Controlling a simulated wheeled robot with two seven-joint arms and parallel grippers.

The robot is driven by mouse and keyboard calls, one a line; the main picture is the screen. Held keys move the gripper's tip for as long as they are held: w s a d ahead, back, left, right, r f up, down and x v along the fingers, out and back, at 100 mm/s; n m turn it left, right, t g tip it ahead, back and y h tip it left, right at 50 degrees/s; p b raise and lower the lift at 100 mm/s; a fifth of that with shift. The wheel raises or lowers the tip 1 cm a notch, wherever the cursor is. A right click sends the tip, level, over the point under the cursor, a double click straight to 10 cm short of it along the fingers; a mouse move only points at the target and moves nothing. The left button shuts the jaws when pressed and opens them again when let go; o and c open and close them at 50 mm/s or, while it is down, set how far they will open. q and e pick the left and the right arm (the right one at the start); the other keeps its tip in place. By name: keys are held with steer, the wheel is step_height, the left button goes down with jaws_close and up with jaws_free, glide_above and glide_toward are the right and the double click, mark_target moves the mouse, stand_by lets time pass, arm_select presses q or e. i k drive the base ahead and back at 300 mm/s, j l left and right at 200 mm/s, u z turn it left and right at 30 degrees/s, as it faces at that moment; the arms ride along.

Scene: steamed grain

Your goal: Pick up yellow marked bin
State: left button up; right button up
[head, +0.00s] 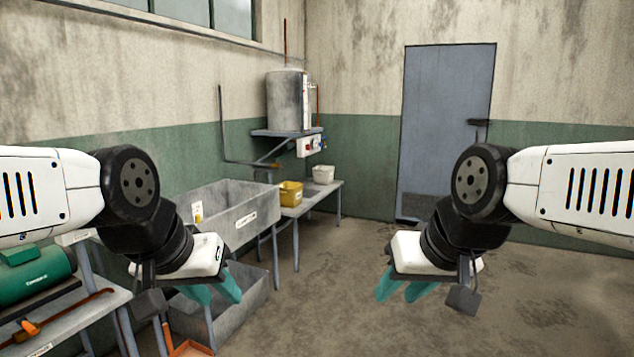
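A yellow bin (290,194) stands upright on the grey side table (318,196), just right of the large grey sink. It is small in the head view and I cannot make out its marking clearly. My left gripper (219,297) hangs in front of and below the sink, with its two teal fingers parted and nothing between them. My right gripper (397,295) hangs over the open floor, its teal fingers also parted and empty. Both grippers are well apart from the yellow bin and nearer to me.
A white bin (323,175) stands behind the yellow one. The grey sink (246,220) is at the left, with a grey trough (240,318) below. A metal tank (287,100) sits on a wall shelf above. A bench with a green machine (38,278) is at lower left. The middle floor is clear.

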mark_target(291, 193)
steer(key=i+l+z, duration=0.1)
steer(key=i, duration=0.85)
steer(key=i+z, duration=0.1)
steer(key=i, duration=0.9)
steer(key=i+z, duration=0.15)
steer(key=i, duration=0.8)
steer(key=i+j+z, duration=0.1)
steer(key=i, duration=0.9)
steer(key=i+u, duration=0.25)
steer(key=i, duration=0.2)
steer(key=i+l+u, duration=0.1)
steer(key=i+u, duration=0.15)
steer(key=i, duration=0.2)
steer(key=i+u, duration=0.2)
steer(key=u, duration=0.2)
steer(key=i+u, duration=0.35)
steer(key=i+l+u, duration=0.1)
steer(key=u, duration=0.3)
steer(key=i+l+u, duration=0.15)
steer(key=u, duration=0.2)
steer(key=i+l+u, duration=0.45)
steer(key=k+j, duration=0.05)
